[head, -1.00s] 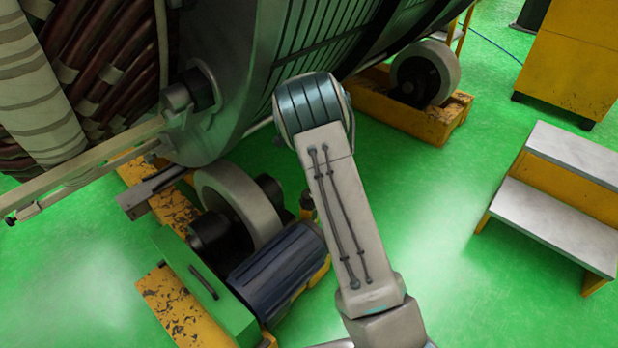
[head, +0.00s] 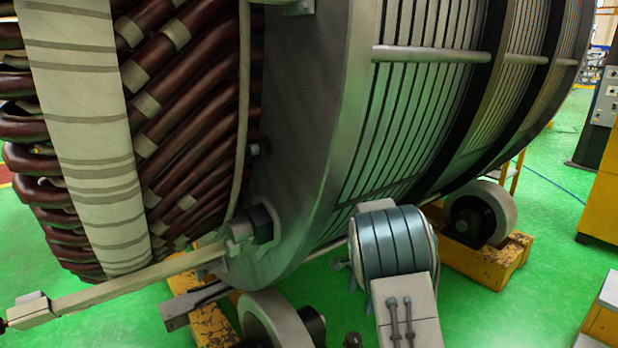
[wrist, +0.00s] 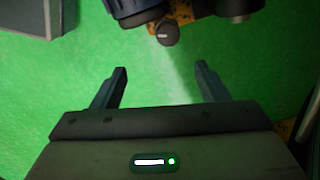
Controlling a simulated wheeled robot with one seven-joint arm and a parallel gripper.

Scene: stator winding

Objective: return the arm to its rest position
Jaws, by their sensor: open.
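My gripper (wrist: 162,87) shows in the wrist view with its two dark fingers spread apart. Nothing is between the fingers, and they point over bare green floor. My arm shows in the head view at the lower middle, in front of the stator's lower side; the gripper itself is not seen in that view. I cannot tell from the head view whether the arm touches anything.
The large stator (head: 418,95) with dark red winding bars (head: 195,110) fills the upper head view. It rests above rollers (head: 480,212) on yellow blocks (head: 490,262). A yellow cabinet (head: 603,205) stands right. Green floor (head: 545,225) is open between.

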